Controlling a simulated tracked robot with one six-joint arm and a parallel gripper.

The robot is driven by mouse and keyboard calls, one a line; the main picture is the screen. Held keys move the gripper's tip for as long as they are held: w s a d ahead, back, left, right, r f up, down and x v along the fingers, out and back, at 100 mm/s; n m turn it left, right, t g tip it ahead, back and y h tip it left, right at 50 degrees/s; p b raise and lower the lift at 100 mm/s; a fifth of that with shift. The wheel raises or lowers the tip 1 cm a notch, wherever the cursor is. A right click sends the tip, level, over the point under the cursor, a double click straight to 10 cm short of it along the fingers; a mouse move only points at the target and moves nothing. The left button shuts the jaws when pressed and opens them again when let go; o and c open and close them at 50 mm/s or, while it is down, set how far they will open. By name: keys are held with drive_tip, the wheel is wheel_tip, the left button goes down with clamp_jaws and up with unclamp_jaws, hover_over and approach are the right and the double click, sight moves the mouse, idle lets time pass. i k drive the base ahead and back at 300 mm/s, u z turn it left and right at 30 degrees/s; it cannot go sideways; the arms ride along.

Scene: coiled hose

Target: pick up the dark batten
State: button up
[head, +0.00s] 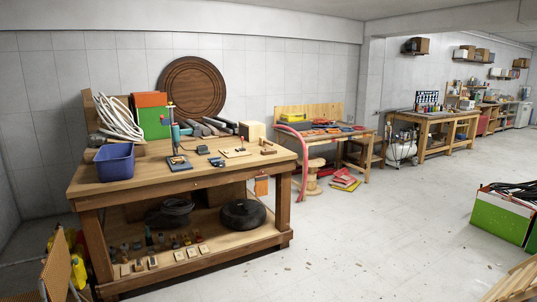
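Several long dark grey pieces (208,127) lie side by side at the back of the near wooden workbench (135,170). Any of them could be the dark batten, but they are too small here to tell which. They lie between a green and orange box (152,117) and a pale wooden block (252,132). My gripper is not in view.
A blue bin (115,162), coiled white hose (120,118) and small tools crowd the bench top. A black tyre-like ring (243,214) sits on its lower shelf. A red hose (297,145) hangs at a second bench.

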sight(268, 152)
drive_tip(key=z, duration=0.05)
drive_tip(key=i, duration=2.65)
drive_tip(key=u, duration=0.4)
drive_tip(key=i, duration=0.75)
drive_tip(key=u, duration=0.5)
drive_tip(key=i, duration=1.65)
drive_tip(key=u, duration=0.3)
